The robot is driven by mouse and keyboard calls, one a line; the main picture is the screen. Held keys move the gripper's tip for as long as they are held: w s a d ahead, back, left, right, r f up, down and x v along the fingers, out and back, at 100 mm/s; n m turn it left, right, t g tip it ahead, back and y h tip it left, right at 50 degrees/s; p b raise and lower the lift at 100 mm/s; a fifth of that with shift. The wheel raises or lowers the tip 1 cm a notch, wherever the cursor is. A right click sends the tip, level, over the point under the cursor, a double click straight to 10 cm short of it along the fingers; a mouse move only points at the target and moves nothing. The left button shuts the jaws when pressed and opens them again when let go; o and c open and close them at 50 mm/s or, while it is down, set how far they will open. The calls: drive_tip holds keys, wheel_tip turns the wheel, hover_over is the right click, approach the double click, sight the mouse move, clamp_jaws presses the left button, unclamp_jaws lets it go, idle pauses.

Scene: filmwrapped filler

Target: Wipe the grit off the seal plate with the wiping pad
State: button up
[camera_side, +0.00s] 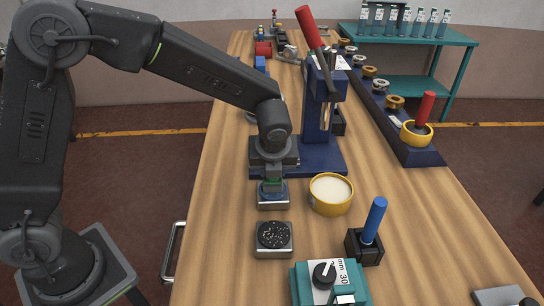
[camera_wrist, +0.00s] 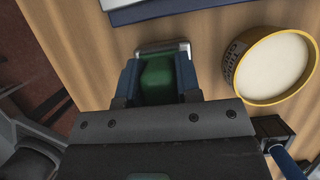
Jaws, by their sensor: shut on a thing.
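The seal plate (camera_side: 273,236) is a dark round face on a silver square block, speckled with pale grit, near the bench's front. My gripper (camera_side: 272,190) points down just behind it, not over it. In the wrist view my gripper (camera_wrist: 158,78) is shut on the green wiping pad (camera_wrist: 159,84), between its two blue fingers. A silver-edged block (camera_side: 273,204) shows directly below the fingers; I cannot tell whether it is part of the pad or a rest under it. The seal plate is not visible in the wrist view.
A yellow tub of pale filler (camera_side: 331,194) stands close right of my gripper. A blue press with a red lever (camera_side: 317,110) stands behind. A blue-handled tool in a black holder (camera_side: 370,232) and a teal device (camera_side: 329,282) stand at the front right.

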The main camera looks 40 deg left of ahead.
sight(274, 187)
drive_tip(key=shift+s+d, duration=1.65)
drive_tip(key=shift+s, duration=0.05)
drive_tip(key=w+a, duration=0.5)
drive_tip(key=shift+s+d, duration=2.4)
drive_tip(key=shift+d, duration=0.1)
drive_tip(key=shift+w+a, duration=2.4)
drive_tip(key=shift+a, duration=0.05)
wheel_tip(274, 187, up, 8)
